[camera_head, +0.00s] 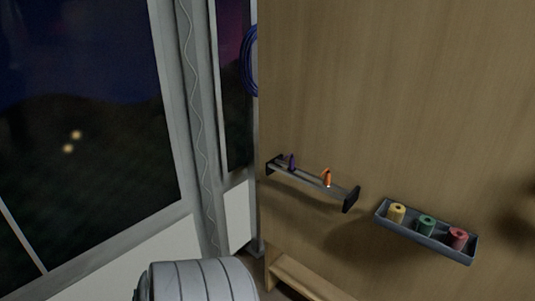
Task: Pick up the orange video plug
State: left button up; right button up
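The orange video plug (327,178) is a small orange piece standing on a narrow rail shelf (308,178) fixed to the wooden wall. It sits right of the middle of the shelf, near the dark right end bracket. A purple plug (292,162) stands on the same shelf to its left. Neither of my grippers is in view, and nothing is seen touching the orange plug.
A grey tray (427,240) with yellow, green and red rolls is mounted on the wall right of the shelf. A blue cable coil (250,62) hangs at the wall's left edge. A wooden ledge (303,279) is below. A ribbed grey cylindrical part shows at bottom left.

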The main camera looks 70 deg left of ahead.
aim_at(327, 183)
jog(key=u, duration=1.7)
